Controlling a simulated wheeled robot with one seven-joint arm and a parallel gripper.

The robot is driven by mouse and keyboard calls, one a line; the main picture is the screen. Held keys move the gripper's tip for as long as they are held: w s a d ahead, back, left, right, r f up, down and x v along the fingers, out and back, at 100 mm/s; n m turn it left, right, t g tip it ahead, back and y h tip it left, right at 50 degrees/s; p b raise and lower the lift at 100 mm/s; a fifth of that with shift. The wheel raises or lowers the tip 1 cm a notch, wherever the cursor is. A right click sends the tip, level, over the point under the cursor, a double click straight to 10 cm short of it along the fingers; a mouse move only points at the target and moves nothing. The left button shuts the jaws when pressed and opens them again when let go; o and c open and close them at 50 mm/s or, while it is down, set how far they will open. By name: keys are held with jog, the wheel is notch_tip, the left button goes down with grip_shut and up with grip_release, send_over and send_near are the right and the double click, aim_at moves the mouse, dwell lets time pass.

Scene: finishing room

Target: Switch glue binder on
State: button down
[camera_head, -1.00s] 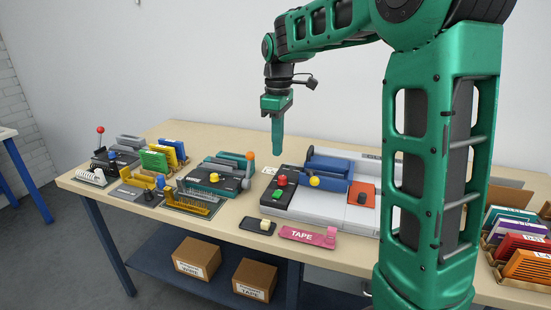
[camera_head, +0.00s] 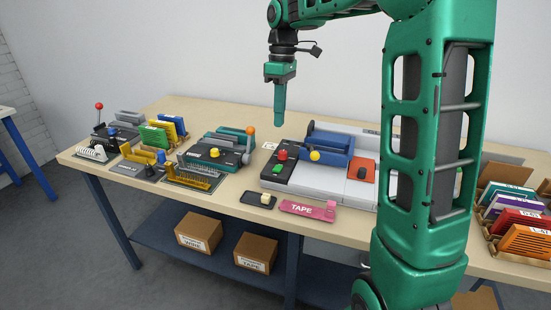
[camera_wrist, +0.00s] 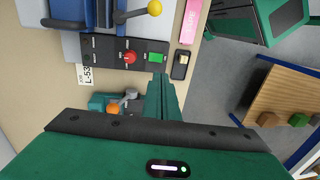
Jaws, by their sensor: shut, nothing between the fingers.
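The glue binder, taken to be the large grey and blue machine (camera_head: 331,187), stands on the workbench right of centre. Its dark control strip carries a red knob (camera_head: 282,155) and a green button (camera_head: 277,168). The wrist view also shows the red knob (camera_wrist: 130,57) and the green button (camera_wrist: 156,57). My gripper (camera_head: 278,122) is shut and empty, pointing down above the strip's back end, apart from it. In the wrist view my gripper (camera_wrist: 160,82) has its tips close to the green button in the picture; the gap cannot be judged there.
A black box with a pale rocker (camera_head: 260,199) and a pink tape holder (camera_head: 308,210) lie in front. A teal machine with an orange-knobbed lever (camera_head: 250,130) stands to the left. Coloured folders (camera_head: 522,242) stand at the right. Bare tabletop shows at back left.

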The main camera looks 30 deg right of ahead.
aim_at(276, 169)
dwell(0.3)
jog(key=f, duration=0.9)
jog(key=s+a+f, duration=0.1)
jog(key=f, duration=0.4)
jog(key=shift+s+a, duration=0.1)
